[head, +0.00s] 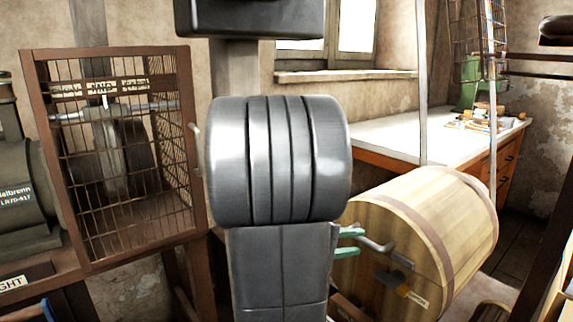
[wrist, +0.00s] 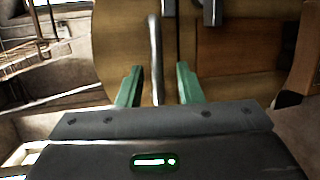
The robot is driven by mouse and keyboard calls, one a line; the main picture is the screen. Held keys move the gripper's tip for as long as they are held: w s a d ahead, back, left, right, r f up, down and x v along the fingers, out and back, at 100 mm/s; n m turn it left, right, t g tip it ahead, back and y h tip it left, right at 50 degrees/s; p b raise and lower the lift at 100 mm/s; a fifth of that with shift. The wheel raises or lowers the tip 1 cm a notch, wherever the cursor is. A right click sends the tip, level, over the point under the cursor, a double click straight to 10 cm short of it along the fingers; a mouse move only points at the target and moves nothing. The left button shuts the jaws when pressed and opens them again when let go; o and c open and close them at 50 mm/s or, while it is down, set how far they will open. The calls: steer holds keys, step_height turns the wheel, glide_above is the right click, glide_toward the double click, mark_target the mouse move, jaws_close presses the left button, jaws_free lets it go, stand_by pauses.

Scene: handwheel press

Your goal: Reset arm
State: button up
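My gripper (head: 349,242) has two green fingers, which show to the right of my grey arm in the head view. They point at the flat front of a wooden drum (head: 455,215). A bent grey metal handle (head: 376,244) sticks out of the drum close to the fingertips. In the wrist view my gripper (wrist: 158,68) has its fingers apart, with the upright metal bar of the handle (wrist: 155,50) between them. A gap shows on both sides of the bar. My arm hides part of the drum's left side in the head view.
A brown wire cage (head: 115,150) stands left of my arm, with a dark machine (head: 30,195) beside it. A white-topped bench (head: 400,135) with small items stands behind the drum under the window. A thin upright pole (head: 423,80) rises behind the drum.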

steer(key=shift+x, duration=1.55)
steer(key=shift+a, duration=0.1)
steer(key=p, duration=0.2)
glide_toward(363, 238)
steer(key=b+x, duration=0.1)
steer(key=x, duration=0.6)
steer(key=f+b+x, duration=0.1)
steer(key=x, duration=0.2)
steer(key=shift+b, duration=0.35)
steer(key=shift+r+p, duration=0.4)
steer(key=shift+p, duration=0.25)
steer(key=shift+w+r+n+p, duration=0.15)
steer(key=shift+r+n+p, duration=0.25)
steer(key=shift+p, duration=0.5)
